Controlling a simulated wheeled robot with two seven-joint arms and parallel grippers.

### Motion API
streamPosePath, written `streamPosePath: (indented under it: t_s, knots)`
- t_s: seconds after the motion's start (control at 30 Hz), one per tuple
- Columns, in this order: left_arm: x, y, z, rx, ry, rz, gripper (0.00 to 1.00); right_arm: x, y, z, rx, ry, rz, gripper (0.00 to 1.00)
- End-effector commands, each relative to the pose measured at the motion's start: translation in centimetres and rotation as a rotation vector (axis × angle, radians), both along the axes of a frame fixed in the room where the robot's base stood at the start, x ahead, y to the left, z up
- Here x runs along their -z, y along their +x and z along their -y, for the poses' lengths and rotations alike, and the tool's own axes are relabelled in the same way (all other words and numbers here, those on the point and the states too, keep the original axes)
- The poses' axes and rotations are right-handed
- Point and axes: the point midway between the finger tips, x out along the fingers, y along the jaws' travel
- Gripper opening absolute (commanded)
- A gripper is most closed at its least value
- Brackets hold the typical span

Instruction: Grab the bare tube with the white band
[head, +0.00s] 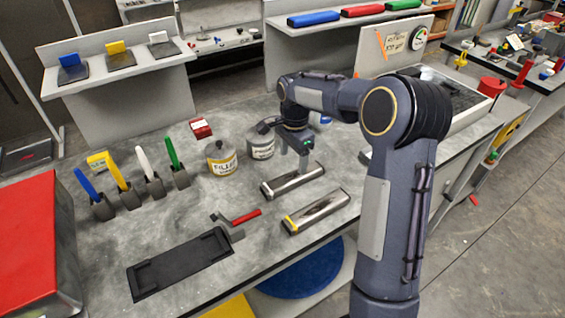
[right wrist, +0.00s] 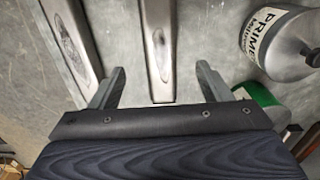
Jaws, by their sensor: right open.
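Two bare metal tubes lie on the grey bench in the head view. The nearer tube (head: 316,211) has a yellow band at its left end. The farther tube (head: 280,186) shows no yellow; a pale band at its left end is too small to be sure of. My right gripper (head: 304,168) is just above the farther tube. In the right wrist view, the open fingers of my right gripper (right wrist: 158,88) straddle the line of one tube (right wrist: 160,45), apart from it at both sides. The other tube (right wrist: 72,40) lies to the left. My left gripper is not in view.
A filler can (head: 221,160) and a primer can (head: 260,145) stand close behind the tubes; the primer can also shows in the right wrist view (right wrist: 285,45). A red-handled tool (head: 245,217) and a black tray (head: 180,264) lie left of the tubes. Coloured-handled tools stand farther left.

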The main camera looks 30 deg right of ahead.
Motion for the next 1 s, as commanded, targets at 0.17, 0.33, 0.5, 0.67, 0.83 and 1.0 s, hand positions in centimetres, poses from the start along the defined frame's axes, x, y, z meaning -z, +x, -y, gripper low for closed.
streamPosePath:
  t_s: [0.17, 0.33, 0.5, 0.67, 0.83, 1.0]
  knots:
    - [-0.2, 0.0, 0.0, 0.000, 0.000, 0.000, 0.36, 1.5, 0.4, 0.1, 0.024, -0.007, -0.010, 0.71]
    - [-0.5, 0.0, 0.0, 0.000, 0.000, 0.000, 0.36, 3.3, 0.2, 0.2, 0.023, -0.006, -0.011, 0.71]
    - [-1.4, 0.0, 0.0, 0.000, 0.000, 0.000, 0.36, 5.7, -0.2, 0.3, 0.022, -0.004, -0.014, 0.71]
    - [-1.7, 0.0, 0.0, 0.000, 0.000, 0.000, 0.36, 7.7, -0.2, 0.3, 0.021, -0.005, -0.010, 0.71]
    - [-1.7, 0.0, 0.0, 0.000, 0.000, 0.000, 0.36, 8.2, -0.1, 0.3, 0.020, -0.006, -0.006, 0.71]
    - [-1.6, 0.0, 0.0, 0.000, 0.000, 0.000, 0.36, 8.2, -0.1, 0.3, 0.020, -0.006, -0.006, 0.64]
